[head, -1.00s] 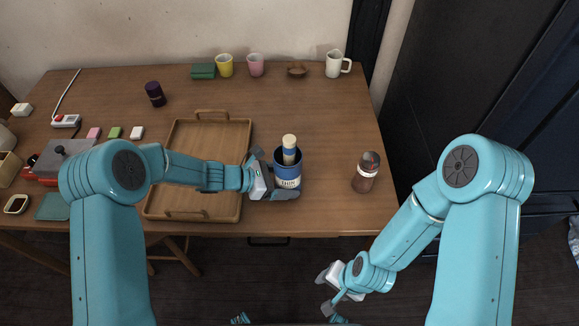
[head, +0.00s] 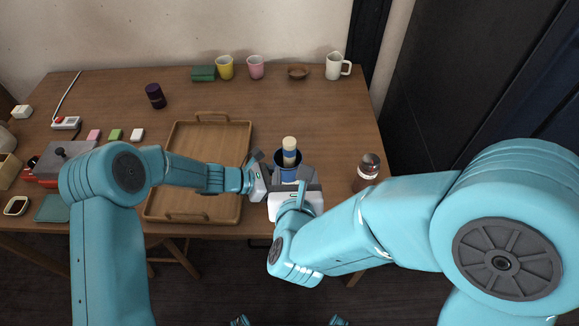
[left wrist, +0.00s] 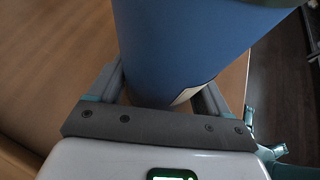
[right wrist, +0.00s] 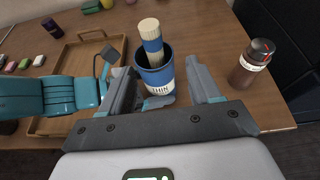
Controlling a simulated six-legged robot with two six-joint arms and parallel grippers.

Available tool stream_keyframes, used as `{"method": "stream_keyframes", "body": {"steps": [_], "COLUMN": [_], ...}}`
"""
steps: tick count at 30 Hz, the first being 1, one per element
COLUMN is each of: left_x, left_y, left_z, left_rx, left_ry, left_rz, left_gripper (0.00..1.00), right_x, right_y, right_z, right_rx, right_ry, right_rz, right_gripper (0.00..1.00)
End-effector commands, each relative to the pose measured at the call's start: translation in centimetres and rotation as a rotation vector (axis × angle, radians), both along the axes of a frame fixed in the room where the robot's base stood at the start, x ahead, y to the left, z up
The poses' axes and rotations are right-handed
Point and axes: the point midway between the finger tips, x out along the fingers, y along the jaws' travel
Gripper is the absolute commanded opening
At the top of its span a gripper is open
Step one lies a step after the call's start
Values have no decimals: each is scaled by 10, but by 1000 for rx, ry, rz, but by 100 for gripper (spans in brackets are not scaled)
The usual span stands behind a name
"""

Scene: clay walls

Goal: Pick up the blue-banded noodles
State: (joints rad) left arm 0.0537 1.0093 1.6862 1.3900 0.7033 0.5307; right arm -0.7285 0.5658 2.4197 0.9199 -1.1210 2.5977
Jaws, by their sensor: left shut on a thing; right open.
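The noodles (head: 289,146) are a pale upright bundle with a blue band, standing in a blue canister (head: 279,160) and sticking out of its top. They show well in the right wrist view (right wrist: 150,33). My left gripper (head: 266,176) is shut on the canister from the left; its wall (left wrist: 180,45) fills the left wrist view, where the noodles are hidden. My right gripper (head: 296,180) is open in front of the canister. In the right wrist view its fingers point toward the canister (right wrist: 157,78), with the noodles beyond and above the fingertips.
A dark-capped jar (head: 367,168) stands to the right of the canister, close to my right arm. A wooden tray (head: 215,120) lies left, under my left arm. Cups, a white mug (head: 334,66) and a bowl (head: 298,72) stand at the back. The table behind the canister is clear.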

Motion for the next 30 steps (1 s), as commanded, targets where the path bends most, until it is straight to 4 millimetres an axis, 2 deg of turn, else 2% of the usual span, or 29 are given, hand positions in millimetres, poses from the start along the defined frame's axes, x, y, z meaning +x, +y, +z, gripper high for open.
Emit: {"method": "stream_keyframes", "body": {"steps": [3,9,17,24,30], "left_x": [0,0,0,0,0], "left_y": [0,0,0,0,0], "left_z": [0,0,0,0,0], "left_rx": [-1,-1,0,0,0], "left_ry": [0,0,0,0,0], "left_rz": [0,0,0,0,0], "left_gripper": [61,61,61,61,61], "right_x": [12,48,73,108,115], "right_y": [2,2,5,10,10], "right_z": [5,-8,-16,-27,-29], "right_rx": [37,38,36,36,36], "right_ry": [-29,-30,-28,-28,-28], "right_rz": [-15,-15,-11,-12,-10], "right_gripper": [62,62,62,62,62]}}
